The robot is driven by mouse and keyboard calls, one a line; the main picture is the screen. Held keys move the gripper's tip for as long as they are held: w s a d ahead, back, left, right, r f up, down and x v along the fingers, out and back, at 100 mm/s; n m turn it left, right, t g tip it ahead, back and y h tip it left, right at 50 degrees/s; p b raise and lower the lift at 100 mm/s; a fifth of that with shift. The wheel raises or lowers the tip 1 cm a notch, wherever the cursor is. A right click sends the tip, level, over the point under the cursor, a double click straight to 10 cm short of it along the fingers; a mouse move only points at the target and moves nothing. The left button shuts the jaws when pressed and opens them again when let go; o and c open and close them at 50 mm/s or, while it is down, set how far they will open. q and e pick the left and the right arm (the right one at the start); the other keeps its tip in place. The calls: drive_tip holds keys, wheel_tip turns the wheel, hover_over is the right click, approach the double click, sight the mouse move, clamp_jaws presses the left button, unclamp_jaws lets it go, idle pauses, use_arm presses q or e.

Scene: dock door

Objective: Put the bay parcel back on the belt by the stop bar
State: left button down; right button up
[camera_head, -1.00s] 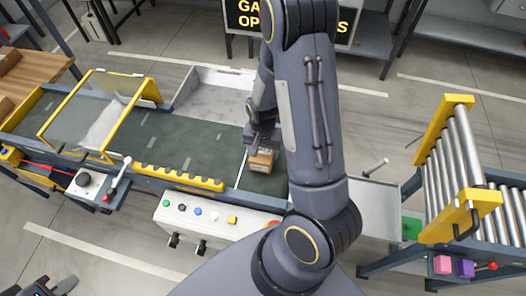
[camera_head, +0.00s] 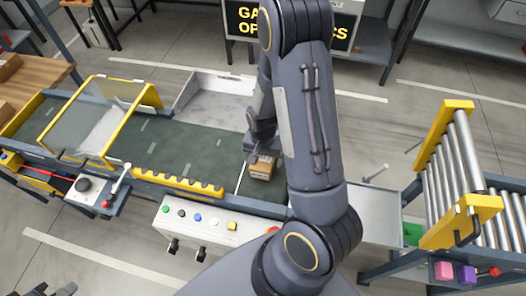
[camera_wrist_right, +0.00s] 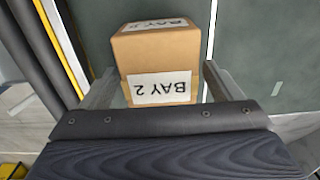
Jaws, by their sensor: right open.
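The bay parcel (camera_head: 263,167), a brown box with white labels, rests on the dark green belt (camera_head: 190,150) near its right end, just right of a thin white line across the belt. In the right wrist view the parcel (camera_wrist_right: 158,60) shows "BAY 2" on two faces. My right gripper (camera_head: 261,147) is at the parcel; its fingers (camera_wrist_right: 158,88) stand open on either side of the box's near part, with gaps visible. I cannot pick out the stop bar with certainty. My left gripper (camera_head: 62,291) is partly cut off at the bottom left; its jaws are unclear.
A white control panel (camera_head: 212,222) with buttons fronts the belt. A yellow-framed clear guard (camera_head: 92,122) covers the belt's left part. A grey tray (camera_head: 212,90) adjoins behind. A roller rack (camera_head: 462,165) stands right. The belt's middle is clear.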

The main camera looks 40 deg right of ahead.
drive_tip(key=shift+w+r, duration=0.1)
drive_tip(key=shift+r, duration=0.5)
wheel_tip(320, 180, up, 10)
wheel_tip(320, 180, up, 10)
drive_tip(key=n+t+y, duration=0.3)
hover_over(263, 157)
drive_tip(key=s+a, duration=0.5)
drive_tip(key=a, duration=0.1)
drive_tip(key=s+a+r+n+t, duration=0.2)
drive_tip(key=s+a+r+n, duration=0.2)
drive_tip(key=s, duration=0.4)
drive_tip(key=shift+s+a+r+n+t+y, duration=0.15)
drive_tip(key=shift+a+r+n+t+y, duration=0.2)
drive_tip(key=shift+r+n, duration=0.4)
drive_tip(key=shift+f, duration=0.1)
drive_tip(key=shift+f+b, duration=0.3)
drive_tip(key=shift+f, duration=0.1)
